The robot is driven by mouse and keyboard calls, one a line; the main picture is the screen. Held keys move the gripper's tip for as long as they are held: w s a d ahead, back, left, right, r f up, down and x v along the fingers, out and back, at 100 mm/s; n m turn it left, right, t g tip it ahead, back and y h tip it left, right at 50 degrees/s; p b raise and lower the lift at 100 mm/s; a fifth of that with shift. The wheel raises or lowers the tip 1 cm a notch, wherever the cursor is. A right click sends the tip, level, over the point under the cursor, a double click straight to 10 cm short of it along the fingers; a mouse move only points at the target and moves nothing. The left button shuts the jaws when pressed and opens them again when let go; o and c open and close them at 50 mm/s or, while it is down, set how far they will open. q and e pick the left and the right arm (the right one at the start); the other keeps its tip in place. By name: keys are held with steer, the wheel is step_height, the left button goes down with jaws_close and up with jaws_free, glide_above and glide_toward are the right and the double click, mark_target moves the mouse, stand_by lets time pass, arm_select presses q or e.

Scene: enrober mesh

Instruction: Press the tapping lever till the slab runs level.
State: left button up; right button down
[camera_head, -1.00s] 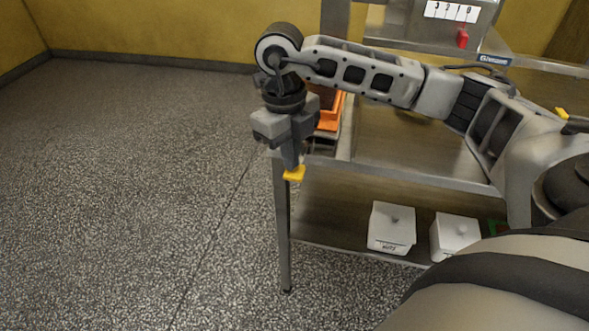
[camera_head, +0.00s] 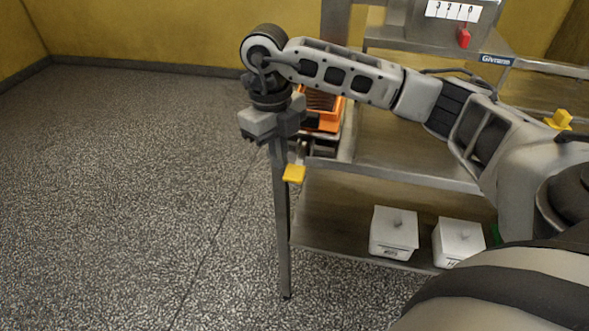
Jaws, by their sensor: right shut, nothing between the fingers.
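The tapping lever, a grey bar with a yellow end pad (camera_head: 293,173), sticks out at the left front corner of the steel table. My right gripper (camera_head: 262,138) points down, shut and empty, above and to the left of the yellow pad. A gap shows between them in the picture; the depth between them is hard to judge. An orange mould or tray (camera_head: 322,122) sits on the table's left end, partly hidden behind my right arm. The slab's surface cannot be made out. My left gripper is not in view.
The steel table (camera_head: 420,172) has a lower shelf with two white lidded bins (camera_head: 393,235) (camera_head: 458,240). A box with a number display and a red switch (camera_head: 464,38) stands at the back. Another yellow part (camera_head: 559,120) shows at the right. The floor on the left is clear.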

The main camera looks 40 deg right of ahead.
step_height(320, 180, up, 16)
steer(key=w+p, duration=0.1)
steer(key=shift+w+a+p, duration=0.15)
steer(key=shift+w+p, duration=0.15)
steer(key=shift+p, duration=0.1)
steer(key=shift+f, duration=0.1)
stand_by(0.8)
step_height(320, 180, down, 8)
steer(key=s+g, duration=0.1)
steer(key=s, duration=0.1)
steer(key=shift+s+d+r+g, duration=0.2)
steer(key=shift+d+r+g, duration=0.05)
steer(key=shift+g, duration=0.05)
steer(key=shift+f+b, duration=0.15)
steer(key=shift+b, duration=0.15)
